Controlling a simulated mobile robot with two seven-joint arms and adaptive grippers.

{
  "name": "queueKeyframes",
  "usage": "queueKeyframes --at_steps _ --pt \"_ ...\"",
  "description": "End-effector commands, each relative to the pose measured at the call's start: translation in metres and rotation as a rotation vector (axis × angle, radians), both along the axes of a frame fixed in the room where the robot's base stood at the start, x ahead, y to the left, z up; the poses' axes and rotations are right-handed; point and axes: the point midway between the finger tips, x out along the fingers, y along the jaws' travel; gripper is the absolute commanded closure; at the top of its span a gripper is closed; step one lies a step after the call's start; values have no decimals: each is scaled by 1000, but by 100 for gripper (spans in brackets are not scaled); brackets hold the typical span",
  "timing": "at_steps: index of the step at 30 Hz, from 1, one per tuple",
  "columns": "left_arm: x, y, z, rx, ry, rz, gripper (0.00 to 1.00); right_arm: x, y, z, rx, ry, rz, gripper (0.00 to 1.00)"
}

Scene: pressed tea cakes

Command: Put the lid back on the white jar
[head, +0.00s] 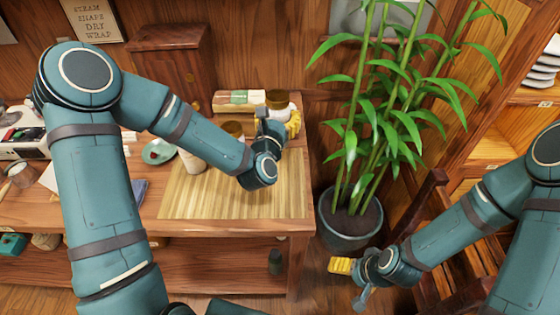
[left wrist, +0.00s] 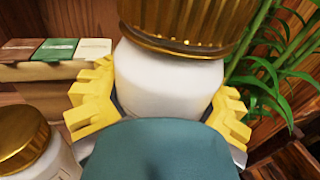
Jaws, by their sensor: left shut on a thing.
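A white jar (left wrist: 165,85) stands between the yellow fingers of my left gripper (left wrist: 160,105) in the left wrist view. In the head view the gold lid (head: 277,97) shows near the back right of the table, beside my left gripper (head: 291,123), which is shut on the jar. Its lower body is hidden. My right gripper (head: 342,266) hangs away from the table, below the plant; its finger gap is unclear.
A second gold-lidded jar (left wrist: 25,150) stands close at left. Tea boxes (left wrist: 55,50) sit on a wooden stand behind. A bamboo mat (head: 285,190) covers the table's right part, mostly clear in front. A potted plant (head: 348,225) stands right of the table.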

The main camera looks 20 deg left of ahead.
Motion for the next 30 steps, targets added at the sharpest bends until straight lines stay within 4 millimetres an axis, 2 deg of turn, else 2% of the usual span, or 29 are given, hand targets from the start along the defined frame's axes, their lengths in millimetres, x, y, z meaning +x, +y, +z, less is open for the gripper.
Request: queueKeyframes --at_steps 7,15,18,30 --pt "0 0 -3 0 -1 0 100 0 0 -1 0 0 0 12" --pt "0 -1 -48 -1 1 -1 100 2 0 -12 -1 -5 -1 12" --pt "0 0 -59 -1 -1 1 100 2 0 -14 -1 -6 -1 12" --pt "0 0 -63 0 -2 0 100 3 0 -14 -1 -7 -2 12"
